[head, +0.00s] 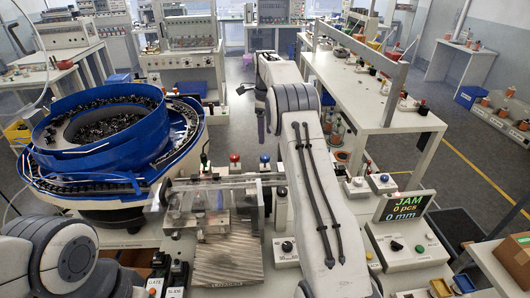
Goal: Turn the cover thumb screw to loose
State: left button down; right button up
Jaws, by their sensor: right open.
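The clear cover (232,184) lies over the feed track between the blue bowl feeder (95,125) and my right arm. I cannot make out the cover thumb screw for certain; small fittings at the cover's right end are partly beside my right arm. My right gripper (262,125) is small and dark, beyond the cover, pointing down and apart from it. It is open, and nothing shows between its fingers. My left arm shows only at the bottom left corner, and its gripper is out of view.
A screen (405,206) reads JAM, 0 pcs, 0 mm. Red (235,158) and blue (265,159) buttons stand behind the cover. A black knob (287,246) on a white box and a ribbed metal block (227,262) are in front. My right arm hides part of the bench.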

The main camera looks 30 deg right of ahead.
aim_at(265, 156)
notch_tip(265, 156, down, 10)
jog(key=shift+a+r+p, duration=0.1)
jog(key=shift+r+p, duration=0.15)
jog(key=shift+p, duration=0.7)
grip_shut()
